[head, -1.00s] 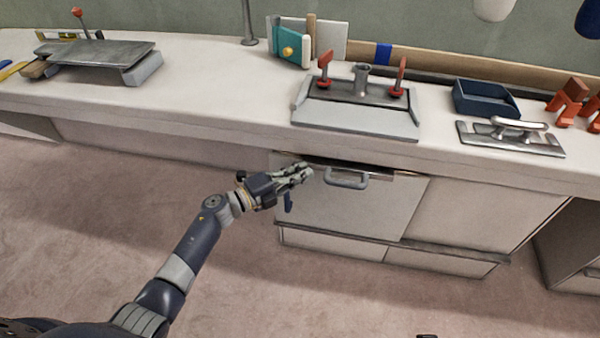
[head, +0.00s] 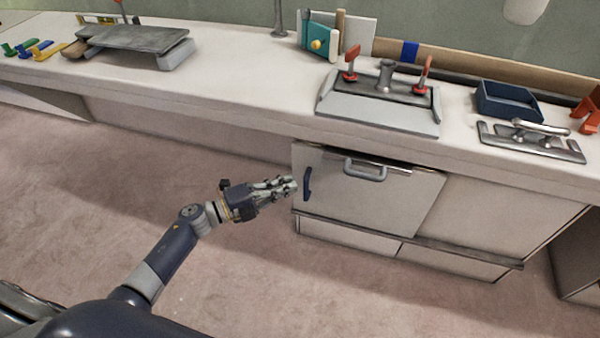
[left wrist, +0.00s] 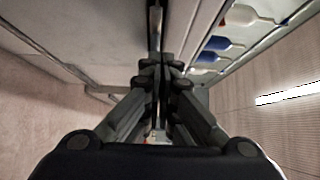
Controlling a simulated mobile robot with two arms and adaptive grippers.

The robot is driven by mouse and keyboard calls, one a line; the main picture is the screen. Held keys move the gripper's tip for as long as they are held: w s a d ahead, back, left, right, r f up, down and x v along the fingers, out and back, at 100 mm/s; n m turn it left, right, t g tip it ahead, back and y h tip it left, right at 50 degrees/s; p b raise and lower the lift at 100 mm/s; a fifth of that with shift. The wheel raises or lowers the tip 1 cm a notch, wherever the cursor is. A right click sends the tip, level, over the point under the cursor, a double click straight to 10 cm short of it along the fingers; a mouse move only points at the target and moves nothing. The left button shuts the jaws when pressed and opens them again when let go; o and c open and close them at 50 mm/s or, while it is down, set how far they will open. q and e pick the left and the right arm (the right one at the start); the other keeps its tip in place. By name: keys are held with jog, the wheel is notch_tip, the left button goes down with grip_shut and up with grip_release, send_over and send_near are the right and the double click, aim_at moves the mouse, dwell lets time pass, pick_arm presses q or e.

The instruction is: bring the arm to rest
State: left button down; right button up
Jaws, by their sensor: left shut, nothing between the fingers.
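My left gripper (head: 290,186) is shut and empty in the head view. It is held out in front of the cabinet under the counter, just left of the cabinet door (head: 375,195) with its grey handle (head: 365,170). A small dark blue handle (head: 307,184) is right beside the fingertips; I cannot tell whether they touch it. The left wrist view shows the closed fingers (left wrist: 157,125) from behind. My right gripper is not in view.
The counter (head: 250,90) runs above the gripper. It carries a metal plate stand (head: 135,42), a clamp fixture (head: 380,105), a blue tray (head: 508,102) and a metal tool (head: 530,142). Floor (head: 120,190) left of the gripper is clear.

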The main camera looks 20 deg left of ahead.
pick_arm(q)
jog(key=shift+s+a, duration=0.1)
jog(key=shift+a, duration=0.05)
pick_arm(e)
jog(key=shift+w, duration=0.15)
